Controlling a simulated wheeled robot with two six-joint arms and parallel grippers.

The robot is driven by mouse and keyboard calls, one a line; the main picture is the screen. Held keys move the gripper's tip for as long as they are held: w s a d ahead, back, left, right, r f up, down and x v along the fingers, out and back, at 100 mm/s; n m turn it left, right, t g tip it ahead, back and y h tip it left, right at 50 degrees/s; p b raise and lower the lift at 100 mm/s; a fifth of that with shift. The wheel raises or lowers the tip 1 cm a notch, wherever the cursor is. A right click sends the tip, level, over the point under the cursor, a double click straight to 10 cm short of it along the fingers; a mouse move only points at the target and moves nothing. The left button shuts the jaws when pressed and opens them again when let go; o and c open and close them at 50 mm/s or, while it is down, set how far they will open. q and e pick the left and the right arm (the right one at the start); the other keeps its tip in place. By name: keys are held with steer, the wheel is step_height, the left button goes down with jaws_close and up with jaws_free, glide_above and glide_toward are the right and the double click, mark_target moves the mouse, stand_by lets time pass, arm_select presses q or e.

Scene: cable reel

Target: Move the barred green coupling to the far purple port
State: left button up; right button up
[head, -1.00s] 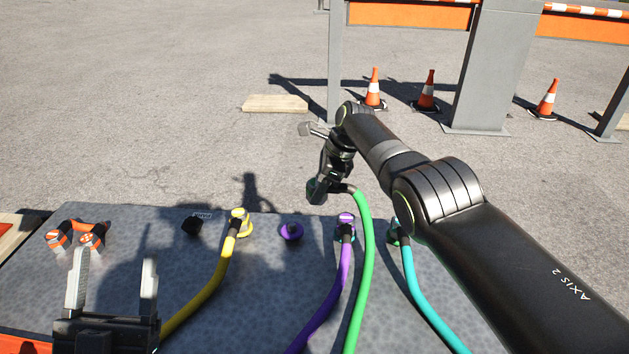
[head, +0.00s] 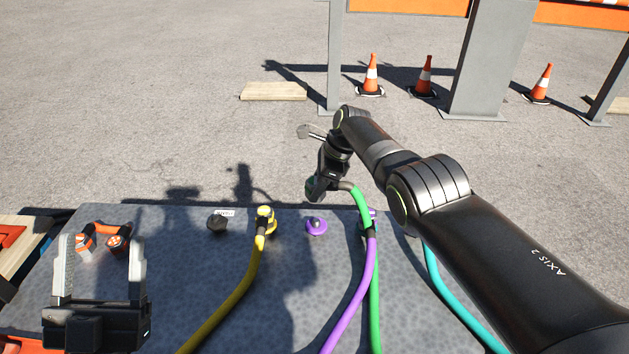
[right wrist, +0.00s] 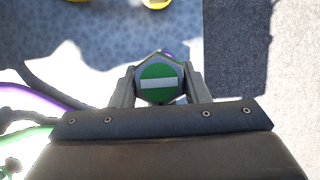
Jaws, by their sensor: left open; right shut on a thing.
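My right gripper (head: 314,190) is shut on the green coupling, held above the back edge of the panel. In the right wrist view the coupling's green face with a white bar (right wrist: 160,84) sits between the fingers. Its green cable (head: 375,300) hangs from the gripper over the panel. An empty purple port (head: 316,226) lies just below and in front of it in the head view. A sliver of purple shows behind the coupling in the right wrist view. My left gripper (head: 101,262) is open and empty over the panel's left end.
The grey panel (head: 190,270) also bears a yellow coupling (head: 265,219), a black port (head: 217,222), and orange-and-white fittings (head: 116,244). A purple cable (head: 352,307) rises to a fitting partly hidden behind the green cable. A teal cable (head: 450,295) runs under my right arm.

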steer(key=shift+d, duration=0.15)
steer(key=b, duration=0.7)
glide_above(314, 220)
steer(key=shift+d+f, duration=0.25)
steer(key=shift+f, duration=1.45)
steer(key=shift+d+f, duration=0.2)
steer(key=shift+f, duration=1.5)
steer(key=shift+f+b, duration=0.55)
steer(key=shift+f+b, duration=0.9)
steer(key=shift+b, duration=0.05)
steer(key=shift+f+b, duration=0.5)
steer(key=o, duration=1.2)
